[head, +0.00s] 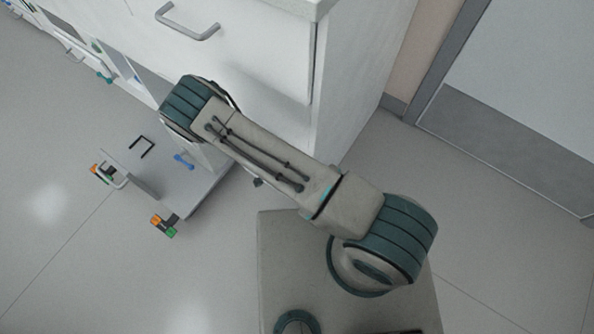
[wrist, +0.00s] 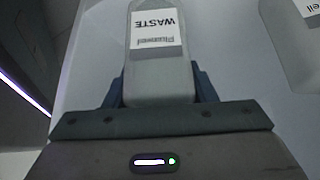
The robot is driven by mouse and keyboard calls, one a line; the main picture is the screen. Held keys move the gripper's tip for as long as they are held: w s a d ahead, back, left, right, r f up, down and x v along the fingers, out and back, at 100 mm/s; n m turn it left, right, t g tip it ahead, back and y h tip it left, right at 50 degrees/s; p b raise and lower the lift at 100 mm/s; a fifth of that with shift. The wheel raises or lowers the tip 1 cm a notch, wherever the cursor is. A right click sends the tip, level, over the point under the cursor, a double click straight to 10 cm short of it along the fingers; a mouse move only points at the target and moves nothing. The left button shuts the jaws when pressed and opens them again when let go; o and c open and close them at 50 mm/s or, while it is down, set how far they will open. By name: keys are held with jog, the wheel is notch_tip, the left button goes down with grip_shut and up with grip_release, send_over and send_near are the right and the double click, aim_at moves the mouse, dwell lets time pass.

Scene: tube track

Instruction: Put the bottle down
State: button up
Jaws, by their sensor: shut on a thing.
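A pale, translucent bottle (wrist: 160,72) with a white label reading "WASTE", upside down in the picture, is between the blue fingers of my gripper (wrist: 160,84) in the wrist view. The fingers are shut on it, one on each side. Its upper end runs out of the picture. A plain light surface (wrist: 235,75) lies behind it; I cannot tell whether the bottle touches it. In the head view the bottle and my gripper are not visible.
A second labelled bottle (wrist: 296,45) is at the right edge of the wrist view. In the head view, a white cabinet (head: 365,90) with a drawer handle (head: 187,27) stands close by my arm. A door (head: 525,90) is at right.

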jog(key=shift+f, duration=0.1)
jog(key=shift+f, duration=0.15)
jog(key=o, duration=1.1)
jog(key=shift+o, duration=0.2)
jog(key=p+v, duration=0.4)
jog(key=v, duration=0.8)
jog(key=shift+p, duration=0.3)
